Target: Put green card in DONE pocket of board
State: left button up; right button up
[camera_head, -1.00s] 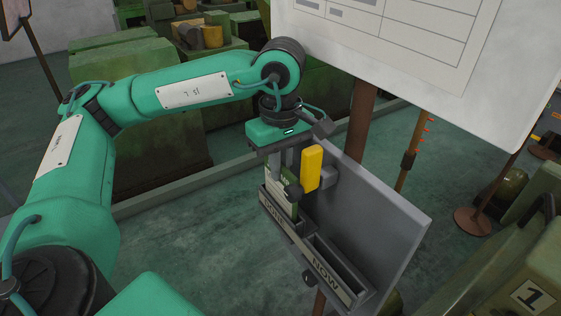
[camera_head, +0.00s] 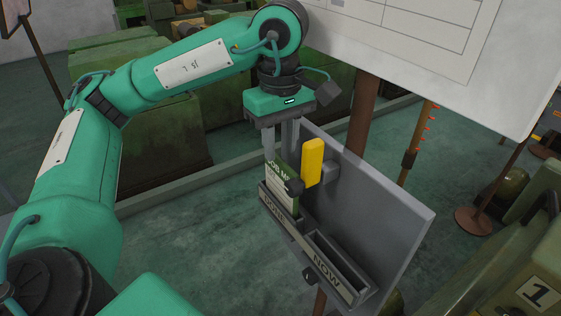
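The green card (camera_head: 282,180) stands upright in the DONE pocket (camera_head: 274,218) of the grey board (camera_head: 380,220). Its green top edge with printed letters and part of its white face show above the pocket's rim. My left gripper (camera_head: 279,147) is just above the card, pointing down. Its fingers are apart and it holds nothing. The card's lower part is hidden inside the pocket. My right gripper is out of view.
The NOW pocket (camera_head: 328,272) beside the DONE pocket looks empty. A yellow block (camera_head: 312,163) sticks out from the board close to my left gripper. A large white panel (camera_head: 420,60) on a brown post (camera_head: 362,115) stands behind. Green machines (camera_head: 140,90) stand at the back left.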

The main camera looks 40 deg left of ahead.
pick_arm(q)
notch_tip(320, 180, up, 6)
jog(key=shift+f, duration=0.2)
jog(key=shift+r, duration=1.15)
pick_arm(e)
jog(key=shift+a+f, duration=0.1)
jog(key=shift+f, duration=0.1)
